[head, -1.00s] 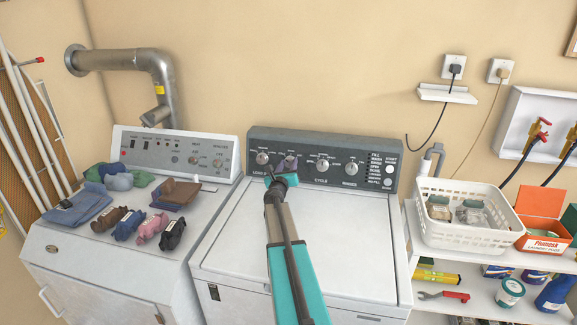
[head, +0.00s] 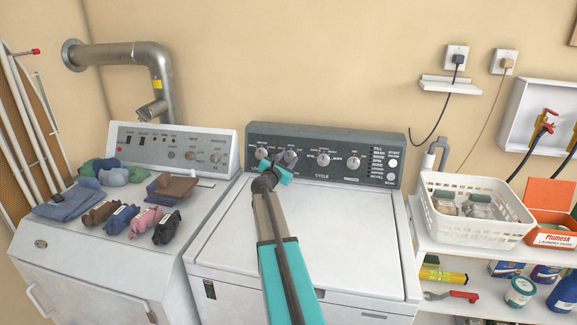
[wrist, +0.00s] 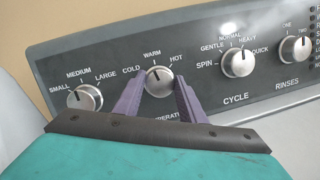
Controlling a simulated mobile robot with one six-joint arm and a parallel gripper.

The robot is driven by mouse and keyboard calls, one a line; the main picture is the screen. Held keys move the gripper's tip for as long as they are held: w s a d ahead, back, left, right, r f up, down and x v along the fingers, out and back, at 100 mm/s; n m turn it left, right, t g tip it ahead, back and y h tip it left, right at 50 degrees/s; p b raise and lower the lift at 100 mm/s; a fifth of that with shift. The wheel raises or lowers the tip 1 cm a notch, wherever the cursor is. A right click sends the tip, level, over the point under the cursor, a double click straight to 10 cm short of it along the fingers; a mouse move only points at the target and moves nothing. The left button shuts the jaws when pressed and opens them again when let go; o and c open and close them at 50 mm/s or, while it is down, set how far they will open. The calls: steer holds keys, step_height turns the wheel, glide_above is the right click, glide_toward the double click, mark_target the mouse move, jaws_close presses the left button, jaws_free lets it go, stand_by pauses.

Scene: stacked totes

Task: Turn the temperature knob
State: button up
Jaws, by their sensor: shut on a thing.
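The temperature knob (wrist: 158,82) is a silver dial on the washer's dark control panel, labelled COLD, WARM and HOT, in the wrist view. Its pointer mark is up, near WARM. My gripper (wrist: 159,94) has its two purple fingers on either side of the knob and is shut on it. In the head view my gripper (head: 287,160) is at the panel and hides most of this knob.
The load size knob (wrist: 85,98) is close on the left and the cycle knob (wrist: 237,62) on the right. The washer lid (head: 330,230) is clear. A dryer (head: 100,260) with folded clothes stands left; a white basket (head: 470,228) is right.

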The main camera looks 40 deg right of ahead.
steer(key=shift+w+a+f+m+g+b, duration=0.1)
steer(key=shift+m+g+b, duration=0.1)
steer(key=shift+m+b, duration=0.35)
steer(key=shift+f+m+g+b, duration=0.1)
steer(key=shift+m+g+b, duration=0.1)
steer(key=shift+m, duration=0.55)
steer(key=shift+r, duration=0.1)
steer(key=o, duration=1)
steer(key=shift+o, duration=0.2)
steer(key=shift+r, duration=0.1)
steer(key=shift+a, duration=0.1)
steer(key=f+b+v, duration=0.1)
steer(key=b+v, duration=0.1)
steer(key=v, duration=1.1)
steer(key=shift+a+r, duration=0.3)
steer(key=shift+r, duration=0.2)
